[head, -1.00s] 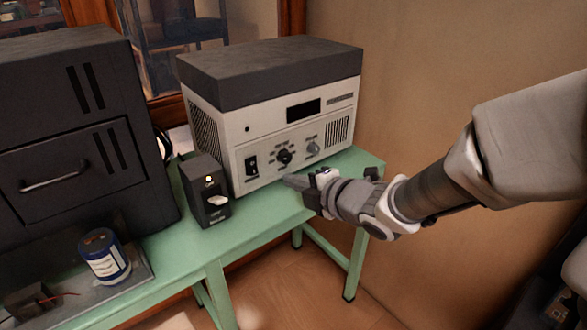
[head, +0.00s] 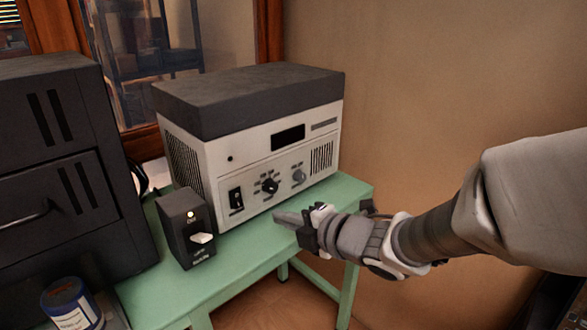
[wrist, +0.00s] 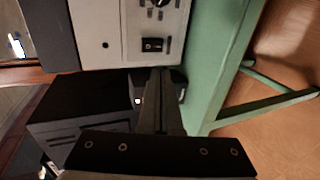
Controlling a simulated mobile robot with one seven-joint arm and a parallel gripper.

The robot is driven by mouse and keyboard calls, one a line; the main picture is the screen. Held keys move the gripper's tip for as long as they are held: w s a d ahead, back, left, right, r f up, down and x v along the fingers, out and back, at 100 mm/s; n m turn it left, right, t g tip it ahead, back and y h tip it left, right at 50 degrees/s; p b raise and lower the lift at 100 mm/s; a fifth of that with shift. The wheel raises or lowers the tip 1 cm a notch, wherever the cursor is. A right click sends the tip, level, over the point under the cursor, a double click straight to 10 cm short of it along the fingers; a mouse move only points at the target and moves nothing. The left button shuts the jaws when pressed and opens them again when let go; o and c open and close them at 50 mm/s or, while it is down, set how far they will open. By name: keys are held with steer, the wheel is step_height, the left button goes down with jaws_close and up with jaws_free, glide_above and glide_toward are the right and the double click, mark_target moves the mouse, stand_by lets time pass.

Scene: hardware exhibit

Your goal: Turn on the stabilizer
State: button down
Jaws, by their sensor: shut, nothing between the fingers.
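A light grey unit with a dark top (head: 225,165) stands on the green table; it looks like the stabilizer, though I cannot read its name. Its front has a black rocker switch (head: 236,198), a black knob (head: 270,185), a grey knob (head: 299,175) and a dark display (head: 288,137). A small black box (head: 187,228) with a white lever (head: 201,238) and a small lamp stands at its front left. My gripper (head: 277,217) is shut and empty, in front of the unit's lower front. In the wrist view, the shut fingers (wrist: 160,102) point towards the unit; the rocker switch (wrist: 151,45) shows beyond them.
A dark cabinet with a handle (head: 60,180) stands at the left. A blue and white can (head: 72,305) is in front of it. The green table (head: 262,243) has a bare strip in front of the unit. A wall is close on the right.

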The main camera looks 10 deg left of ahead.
mark_target(238, 205)
steer(key=b+x, duration=0.4)
steer(key=x, duration=0.9)
steer(key=shift+f, duration=0.15)
steer(key=shift+w+a, duration=0.25)
steer(key=shift+a, duration=0.1)
steer(key=shift+w+a, duration=0.1)
steer(key=shift+w, duration=0.05)
steer(key=shift+r+p, duration=0.55)
steer(key=shift+p, duration=0.05)
steer(key=shift+r, duration=0.25)
